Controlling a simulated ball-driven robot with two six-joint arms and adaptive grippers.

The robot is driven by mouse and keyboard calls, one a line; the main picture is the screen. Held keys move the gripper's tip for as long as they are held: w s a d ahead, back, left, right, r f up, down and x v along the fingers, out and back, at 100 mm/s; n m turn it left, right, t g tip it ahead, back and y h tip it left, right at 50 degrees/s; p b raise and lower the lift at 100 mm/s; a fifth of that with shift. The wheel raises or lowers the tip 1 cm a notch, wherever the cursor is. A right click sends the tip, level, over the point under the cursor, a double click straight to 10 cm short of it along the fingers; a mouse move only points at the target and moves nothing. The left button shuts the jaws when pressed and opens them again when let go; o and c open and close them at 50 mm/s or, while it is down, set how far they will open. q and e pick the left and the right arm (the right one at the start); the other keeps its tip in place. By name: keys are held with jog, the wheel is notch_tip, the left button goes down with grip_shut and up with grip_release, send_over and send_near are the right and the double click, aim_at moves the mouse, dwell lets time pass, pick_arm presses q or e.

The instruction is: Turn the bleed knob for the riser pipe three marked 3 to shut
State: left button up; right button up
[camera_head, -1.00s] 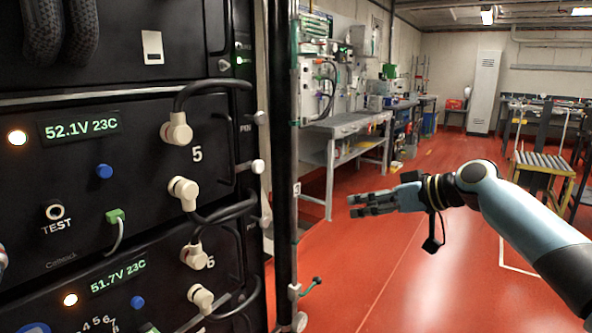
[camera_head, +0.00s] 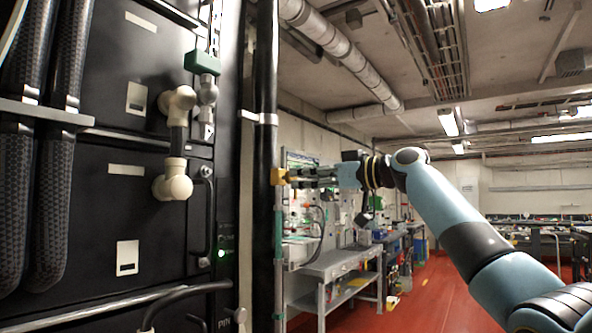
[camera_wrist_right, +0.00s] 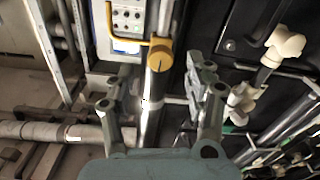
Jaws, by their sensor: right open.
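A yellow knob (camera_head: 277,177) sits on a thin upright pipe (camera_head: 279,240) beside the thick black post in the head view. I cannot read any number on it. The knob also shows in the right wrist view (camera_wrist_right: 159,56), with a dark line on its face and a yellow curved bar beside it. My right gripper (camera_head: 293,176) is at the knob's height, just to its right, fingers pointing at it. In the right wrist view my right gripper (camera_wrist_right: 158,88) is open and empty, with the knob ahead between its fingers. I cannot tell whether they touch. My left gripper is out of view.
The thick black post (camera_head: 265,150) and the black battery rack (camera_head: 110,200), with cream elbow fittings (camera_head: 173,187), stand left of the knob. A grey workbench (camera_head: 335,265) stands behind it. Open red floor (camera_head: 430,300) lies to the right.

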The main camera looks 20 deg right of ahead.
jog(key=x, duration=0.3)
jog(key=shift+w+a+p, duration=0.1)
jog(key=shift+a+p, duration=0.05)
jog(key=shift+p, duration=0.25)
jog(key=shift+c, duration=0.2)
grip_shut()
